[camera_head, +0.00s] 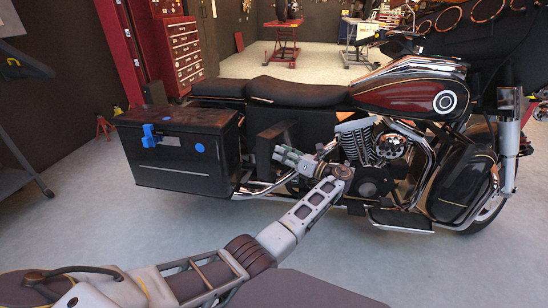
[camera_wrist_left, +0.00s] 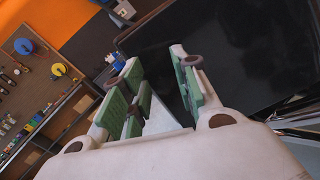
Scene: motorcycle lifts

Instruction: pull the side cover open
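A black side case (camera_head: 185,150) hangs at the rear of the red and black motorcycle (camera_head: 400,95). The case appears shut. My left gripper (camera_head: 286,157) is to the right of the case, in front of the engine area, apart from the blue piece. In the left wrist view its fingers (camera_wrist_left: 155,88) are spread with nothing between them. The black case (camera_wrist_left: 235,55) and blue piece (camera_wrist_left: 117,60) show beyond them. My right gripper is out of view.
The engine (camera_head: 357,140) and chrome pipes lie close to my left gripper. A grey stand (camera_head: 20,140) is at the left edge. A red tool cabinet (camera_head: 183,55) stands behind. The floor in front of the case is clear.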

